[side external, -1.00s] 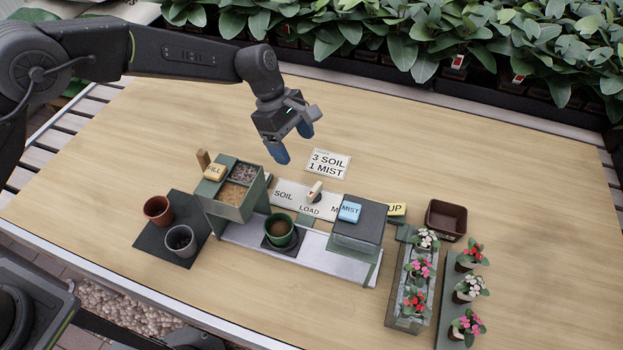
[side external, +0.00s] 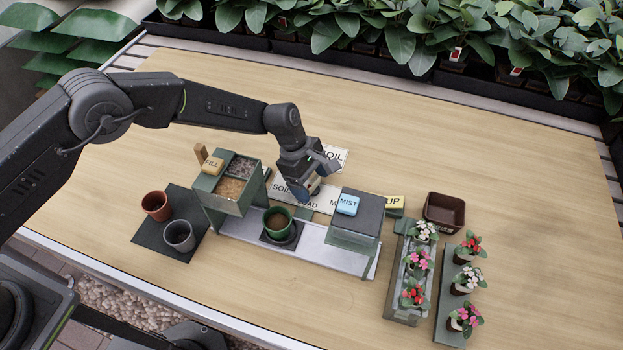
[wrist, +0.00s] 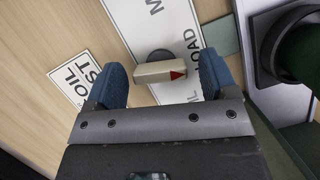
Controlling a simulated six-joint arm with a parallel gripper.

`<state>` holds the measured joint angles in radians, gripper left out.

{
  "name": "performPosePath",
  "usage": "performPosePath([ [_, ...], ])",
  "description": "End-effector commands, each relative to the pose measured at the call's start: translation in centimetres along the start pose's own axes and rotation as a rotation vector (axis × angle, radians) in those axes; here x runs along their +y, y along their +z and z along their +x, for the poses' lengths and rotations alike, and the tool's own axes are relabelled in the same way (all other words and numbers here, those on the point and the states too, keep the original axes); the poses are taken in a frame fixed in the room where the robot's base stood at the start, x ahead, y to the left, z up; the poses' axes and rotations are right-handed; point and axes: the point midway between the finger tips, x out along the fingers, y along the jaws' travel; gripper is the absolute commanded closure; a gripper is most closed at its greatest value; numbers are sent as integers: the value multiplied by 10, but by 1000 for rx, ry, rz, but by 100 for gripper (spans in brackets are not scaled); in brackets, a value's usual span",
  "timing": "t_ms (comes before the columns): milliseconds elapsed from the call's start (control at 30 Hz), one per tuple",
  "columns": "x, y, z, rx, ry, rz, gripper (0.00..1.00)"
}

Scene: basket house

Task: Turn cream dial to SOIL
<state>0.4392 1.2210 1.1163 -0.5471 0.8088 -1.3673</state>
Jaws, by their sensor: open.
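The cream dial (wrist: 160,71) shows in the wrist view as a bar-shaped handle with a red triangle at one end, on a dark round base. It lies between the two open blue fingertips of my gripper (wrist: 162,76), with a gap on either side. The red triangle points toward the LOAD lettering on the white label plate (wrist: 128,22). In the side view my gripper (side external: 304,194) is down at this plate (side external: 322,205) and hides the dial. The SOIL lettering is at the plate's left, partly covered.
A green pot (side external: 277,224) stands just in front of the plate. The hopper with the FILL block (side external: 212,164) is left, and the box with the blue MIST block (side external: 347,205) is right. A white card (side external: 336,156) lies behind. The table at the back is clear.

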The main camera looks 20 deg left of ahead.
Motion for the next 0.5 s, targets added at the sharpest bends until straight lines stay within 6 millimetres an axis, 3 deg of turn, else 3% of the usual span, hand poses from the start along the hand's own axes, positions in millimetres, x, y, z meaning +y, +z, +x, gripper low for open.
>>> performPosePath([
  [133, 0, 0, 0, 0, 0, 0, 22],
  [500, 0, 0, -1, 0, 0, 0, 58],
])
